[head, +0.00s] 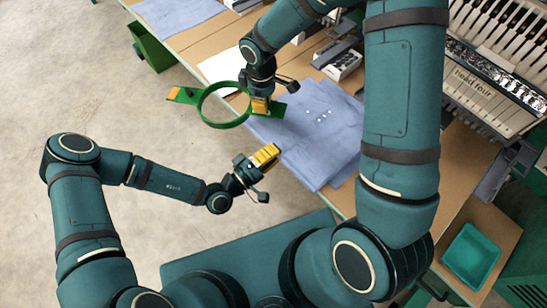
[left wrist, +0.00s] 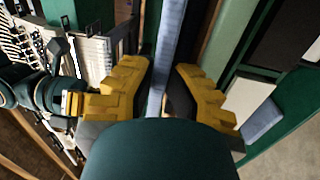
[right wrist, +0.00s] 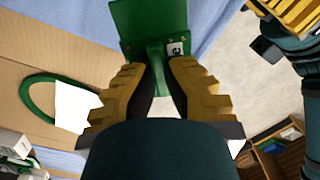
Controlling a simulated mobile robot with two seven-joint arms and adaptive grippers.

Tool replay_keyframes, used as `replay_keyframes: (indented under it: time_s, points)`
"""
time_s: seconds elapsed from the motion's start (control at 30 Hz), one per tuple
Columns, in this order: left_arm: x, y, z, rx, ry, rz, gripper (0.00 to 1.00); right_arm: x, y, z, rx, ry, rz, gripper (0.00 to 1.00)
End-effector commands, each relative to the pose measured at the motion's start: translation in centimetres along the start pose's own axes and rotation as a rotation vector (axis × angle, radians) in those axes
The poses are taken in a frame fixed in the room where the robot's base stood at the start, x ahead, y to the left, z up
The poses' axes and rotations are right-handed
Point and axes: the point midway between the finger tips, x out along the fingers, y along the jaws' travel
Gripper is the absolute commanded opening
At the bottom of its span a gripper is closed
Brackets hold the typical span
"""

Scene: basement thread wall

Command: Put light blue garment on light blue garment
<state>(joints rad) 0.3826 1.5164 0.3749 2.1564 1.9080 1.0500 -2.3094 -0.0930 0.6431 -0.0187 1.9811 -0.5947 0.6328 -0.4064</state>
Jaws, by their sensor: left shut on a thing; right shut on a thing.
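A light blue garment (head: 300,158) lies over the table's front edge, with several small white dots on it. Another light blue garment (head: 175,12) lies at the top left end of the table. My left gripper (head: 266,156) is shut on the near edge of the first garment; its light blue strip (left wrist: 170,45) runs between the fingers in the left wrist view. My right gripper (head: 260,103) is above the first garment, shut on the tab of a green hoop (head: 203,118). The right wrist view shows the hoop's green tab (right wrist: 155,30) between the fingers.
A white sheet (head: 220,68) lies on the wooden table between the garments. A machine labelled "head four" (head: 480,80) stands at the right. A teal tray (head: 470,255) is at the lower right. A green bin (head: 150,45) stands below the table. The floor at left is clear.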

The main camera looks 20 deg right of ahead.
Motion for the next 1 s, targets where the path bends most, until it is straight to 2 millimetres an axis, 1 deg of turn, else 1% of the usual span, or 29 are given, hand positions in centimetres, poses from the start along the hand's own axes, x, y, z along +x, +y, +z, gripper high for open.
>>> replay_keyframes:
  time_s: [0.03, 0.1, 0.33, 0.47, 0.5, 0.53, 0.87, 0.93, 1.0]
  points:
    - [-0.1, -0.8, 0.0, 0.0, 0.0, 0.002, 0.0, 0.9, 0.0, 0.0, 0.0, 0.0, 0.0, 0.0]
    - [-0.1, -0.9, 0.0, 0.0, 0.0, 0.001, 0.0, 1.1, 0.0, 0.0, 0.0, 0.001, 0.0, 0.0]
    - [-0.1, -0.7, 0.0, 0.001, -0.001, 0.001, 0.0, 0.9, 0.0, 0.0, 0.0, 0.001, 0.001, 0.0]
    - [-0.1, -0.9, 0.0, 0.001, -0.001, 0.001, 0.0, 0.9, 0.0, 0.0, 0.0, 0.001, 0.001, 0.0]
    - [-0.1, -0.9, 0.0, 0.001, 0.0, 0.0, 0.3, 0.9, 0.0, 0.0, 0.0, 0.001, 0.001, 0.0]
    - [-0.1, -0.9, 0.0, 0.001, 0.0, 0.0, 0.39, 0.9, 0.0, 0.0, 0.0, 0.001, 0.001, 0.0]
    - [-0.1, -0.8, 0.0, 0.001, -0.001, 0.0, 0.39, 0.9, 0.0, 0.0, 0.0, 0.001, 0.0, 0.0]
    - [-0.4, -0.8, 0.0, 0.001, 0.0, -0.001, 0.39, 0.9, 0.0, 0.0, 0.0, 0.001, 0.0, 0.0]
    - [-1.2, -0.8, -0.1, 0.002, 0.0, -0.002, 0.39, 0.8, 0.0, 0.0, 0.0, 0.001, 0.0, 0.0]
